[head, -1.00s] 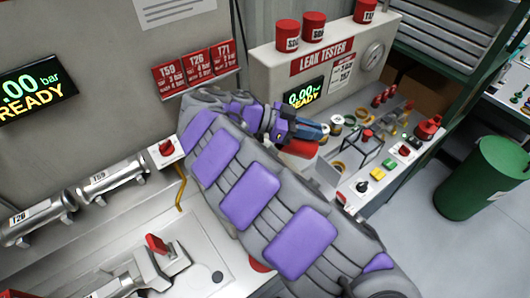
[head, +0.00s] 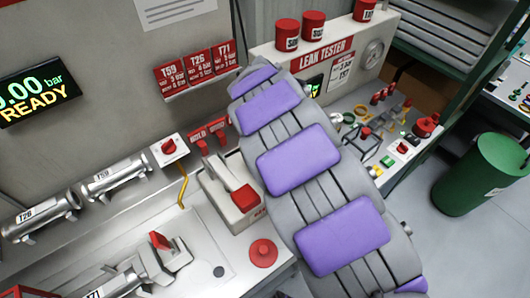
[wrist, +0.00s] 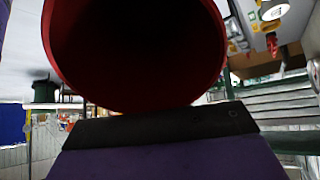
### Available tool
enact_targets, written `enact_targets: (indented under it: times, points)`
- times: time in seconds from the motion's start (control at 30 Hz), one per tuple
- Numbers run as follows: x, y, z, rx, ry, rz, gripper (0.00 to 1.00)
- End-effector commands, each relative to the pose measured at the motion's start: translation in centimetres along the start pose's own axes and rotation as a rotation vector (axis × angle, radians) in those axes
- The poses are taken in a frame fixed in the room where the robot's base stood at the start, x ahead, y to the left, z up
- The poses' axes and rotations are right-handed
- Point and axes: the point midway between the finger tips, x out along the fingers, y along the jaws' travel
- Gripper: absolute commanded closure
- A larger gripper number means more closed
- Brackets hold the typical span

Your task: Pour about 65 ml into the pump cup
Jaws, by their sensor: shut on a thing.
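In the wrist view, a red vessel (wrist: 135,92) with a dark round mouth fills the upper middle. My gripper (wrist: 155,124), with a purple body and a black pad, is shut on it, and the pad lies against its lower side. The vessel's contents are too dark to make out. In the head view my grey and purple arm runs up past the leak tester, and my gripper and the vessel are hidden. I cannot pick out the pump cup for certain in either view.
The leak tester (head: 270,62) bears red canisters (head: 288,34) on top. Left of my arm are a grey unit with a red lever (head: 242,198), a red round knob (head: 263,252) and metal cylinders (head: 115,180). A green bin (head: 482,178) stands on the floor at right.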

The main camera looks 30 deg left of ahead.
Motion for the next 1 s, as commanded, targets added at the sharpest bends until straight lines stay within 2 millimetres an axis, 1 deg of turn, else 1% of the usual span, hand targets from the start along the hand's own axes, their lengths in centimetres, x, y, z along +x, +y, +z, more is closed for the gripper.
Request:
enact_targets:
  times: [0.03,0.1,0.23,0.5,0.7,1.0]
  points:
    - [0.8,0.2,-0.5,0.007,-0.046,0.003,1.0]
    - [1.5,0.2,-0.7,0.004,-0.109,0.0,1.0]
    - [2.6,0.2,-1.0,0.001,-0.218,-0.005,1.0]
    - [4.5,0.2,-1.1,-0.004,-0.407,-0.017,1.0]
    - [5.4,0.2,-0.9,-0.007,-0.497,-0.024,1.0]
    - [5.9,0.1,-0.8,-0.007,-0.543,-0.03,1.0]
